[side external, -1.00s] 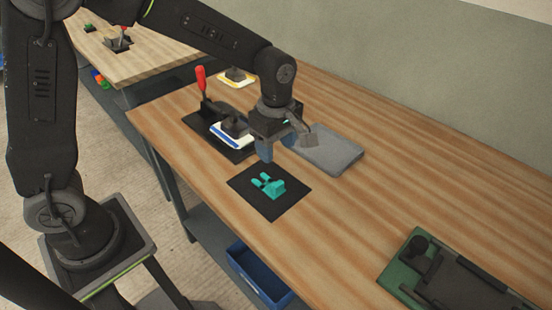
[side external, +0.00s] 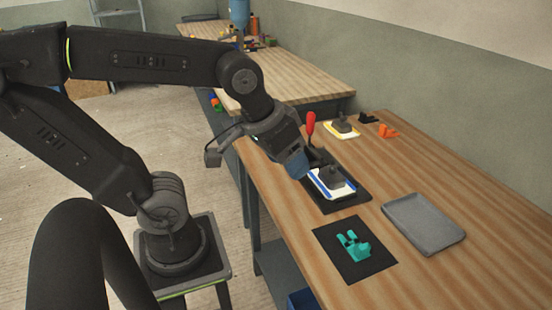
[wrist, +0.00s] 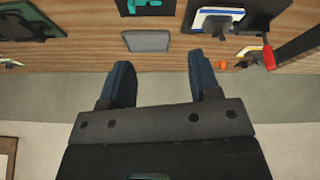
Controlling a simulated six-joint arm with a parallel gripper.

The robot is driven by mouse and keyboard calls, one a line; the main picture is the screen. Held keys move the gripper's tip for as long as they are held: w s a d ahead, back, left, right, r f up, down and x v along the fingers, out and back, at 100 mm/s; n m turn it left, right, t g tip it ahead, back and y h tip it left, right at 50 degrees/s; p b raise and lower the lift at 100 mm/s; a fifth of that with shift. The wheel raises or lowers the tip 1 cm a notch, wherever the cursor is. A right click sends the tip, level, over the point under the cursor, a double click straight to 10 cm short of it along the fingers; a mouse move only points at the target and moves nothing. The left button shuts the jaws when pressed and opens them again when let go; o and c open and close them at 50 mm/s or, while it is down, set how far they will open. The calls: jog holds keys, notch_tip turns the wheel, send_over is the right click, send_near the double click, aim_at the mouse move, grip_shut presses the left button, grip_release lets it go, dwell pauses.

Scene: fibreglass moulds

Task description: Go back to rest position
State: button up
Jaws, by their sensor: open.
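My gripper (side external: 296,168) is raised above the left edge of the wooden bench, tilted down toward the right. Its two blue fingers stand apart with nothing between them in the wrist view (wrist: 160,72). A teal part (side external: 357,250) lies on a black mat (side external: 340,262) on the bench, apart from my gripper. A white and blue mould (side external: 326,190) with a dark piece on it sits on a black base just beyond my fingers.
A red-handled clamp (side external: 310,124) stands at the black base. A grey tray (side external: 424,222) lies right of the mat. A yellow-edged mould (side external: 342,130) and an orange part (side external: 388,131) lie further back. A second bench (side external: 300,75) stands behind. The bench's right side is clear.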

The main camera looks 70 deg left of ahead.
jog(key=shift+s+a+f+m+t, duration=0.1)
jog(key=shift+s+a+m+t, duration=0.05)
jog(key=shift+s+m, duration=0.35)
jog(key=shift+s+a+m+t, duration=0.1)
jog(key=shift+s+m+t, duration=0.05)
jog(key=shift+s+m, duration=0.35)
